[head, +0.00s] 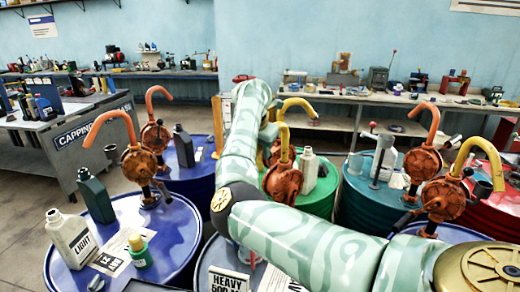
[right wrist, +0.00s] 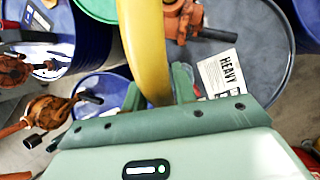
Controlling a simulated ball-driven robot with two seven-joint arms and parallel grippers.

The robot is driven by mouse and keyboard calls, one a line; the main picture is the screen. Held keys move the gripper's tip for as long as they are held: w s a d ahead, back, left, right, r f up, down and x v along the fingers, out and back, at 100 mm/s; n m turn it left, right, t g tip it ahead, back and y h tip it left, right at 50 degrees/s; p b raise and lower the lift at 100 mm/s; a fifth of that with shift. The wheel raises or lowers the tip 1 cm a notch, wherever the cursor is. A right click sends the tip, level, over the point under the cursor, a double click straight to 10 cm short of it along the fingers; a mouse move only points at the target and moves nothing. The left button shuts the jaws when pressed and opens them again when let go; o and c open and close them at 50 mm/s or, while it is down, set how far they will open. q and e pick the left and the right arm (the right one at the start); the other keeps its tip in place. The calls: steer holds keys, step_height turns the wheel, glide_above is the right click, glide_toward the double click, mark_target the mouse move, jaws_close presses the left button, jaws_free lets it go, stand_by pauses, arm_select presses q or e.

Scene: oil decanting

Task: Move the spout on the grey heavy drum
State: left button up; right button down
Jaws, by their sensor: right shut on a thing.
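My right gripper (right wrist: 157,88) is shut on a curved yellow spout (right wrist: 145,45), which passes between its two green fingers. In the right wrist view the grey heavy drum (right wrist: 262,50) lies beyond the spout, with a white HEAVY label (right wrist: 222,72) and a rusty orange pump (right wrist: 185,18) on its top. In the head view the grey drum (head: 206,262) is at the bottom centre, largely hidden by my right arm. A yellow spout (head: 284,140) shows beside the arm's far end; the fingers are hidden there. My left gripper is out of view.
A blue drum (head: 170,225) at left carries a pump with an orange spout (head: 110,120), a LIGHT bottle (head: 72,238) and a dark bottle (head: 95,197). A green drum (head: 322,192) stands behind my arm. More drums with pumps crowd the right. Workbenches line the wall.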

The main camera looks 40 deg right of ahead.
steer(key=shift+s, duration=0.1)
stand_by(0.3)
steer(key=c, duration=1.1)
jaws_free()
steer(key=shift+d, duration=0.1)
steer(key=v, duration=1.6)
steer(key=shift+s+r+p, duration=0.1)
steer(key=shift+r+p, duration=0.1)
steer(key=shift+p, duration=0.15)
